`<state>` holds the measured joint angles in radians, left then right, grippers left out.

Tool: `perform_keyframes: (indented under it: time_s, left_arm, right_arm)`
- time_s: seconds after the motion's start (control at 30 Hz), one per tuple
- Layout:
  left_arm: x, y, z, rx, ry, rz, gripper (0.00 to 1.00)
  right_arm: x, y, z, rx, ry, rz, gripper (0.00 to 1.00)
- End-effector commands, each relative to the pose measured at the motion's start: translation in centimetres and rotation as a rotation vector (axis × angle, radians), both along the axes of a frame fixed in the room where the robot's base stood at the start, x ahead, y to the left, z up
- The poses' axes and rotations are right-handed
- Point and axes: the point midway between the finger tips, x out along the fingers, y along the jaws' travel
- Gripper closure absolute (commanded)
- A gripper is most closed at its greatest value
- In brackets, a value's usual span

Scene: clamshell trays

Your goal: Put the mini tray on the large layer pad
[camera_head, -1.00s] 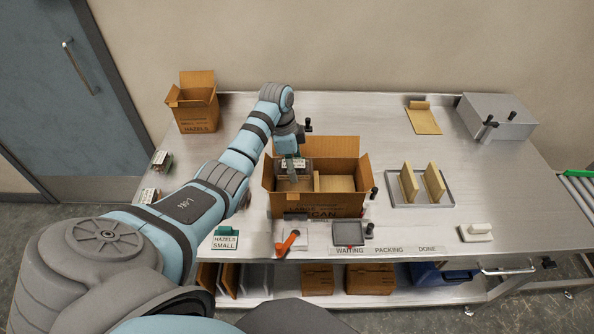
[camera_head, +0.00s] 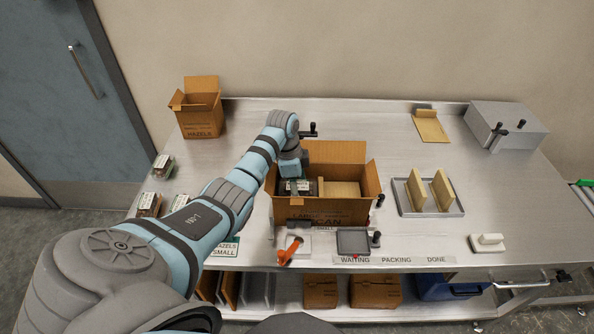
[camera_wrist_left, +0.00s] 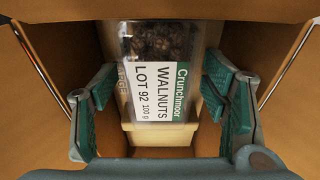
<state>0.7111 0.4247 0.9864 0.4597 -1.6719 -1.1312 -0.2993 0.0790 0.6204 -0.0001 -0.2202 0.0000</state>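The mini tray (camera_head: 297,187), a clear clamshell of dark nuts with a white and green walnuts label, is in the left half of the open large carton (camera_head: 325,212). It also shows in the wrist view (camera_wrist_left: 160,80). A tan pad surface (camera_wrist_left: 123,85) printed "LARGE" shows beside and under it; the contact itself is hidden. My left gripper (camera_wrist_left: 160,88) is inside the carton above the tray, with its green-padded fingers on either side and narrow gaps to it. In the head view the left gripper (camera_head: 293,179) is partly hidden. My right gripper is out of view.
Carton walls and flaps stand close around my left gripper. A tray with two upright tan pieces (camera_head: 405,207) stands to the right. A smaller carton (camera_head: 201,118) is at back left.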

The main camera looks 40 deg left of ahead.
Motion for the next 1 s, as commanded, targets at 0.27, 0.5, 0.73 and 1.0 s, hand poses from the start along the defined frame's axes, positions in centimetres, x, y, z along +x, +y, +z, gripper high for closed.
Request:
perform_keyframes:
  time_s: [0.27, 0.5, 0.73, 1.0]
  left_arm:
    - [0.0, 0.0, 0.3, 0.0, -0.002, 0.0, 0.32]
    - [-0.3, 0.7, 5.3, 0.003, -0.006, 0.001, 0.32]
    - [-0.9, 1.3, 11.0, 0.001, -0.003, 0.0, 0.32]
    - [-1.1, 1.5, 12.3, 0.0, 0.0, 0.001, 0.32]
  right_arm:
    - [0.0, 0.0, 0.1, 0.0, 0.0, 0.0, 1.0]
    - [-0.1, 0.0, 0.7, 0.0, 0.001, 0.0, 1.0]
    - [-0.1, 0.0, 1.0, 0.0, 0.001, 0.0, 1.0]
    - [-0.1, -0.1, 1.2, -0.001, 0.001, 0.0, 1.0]
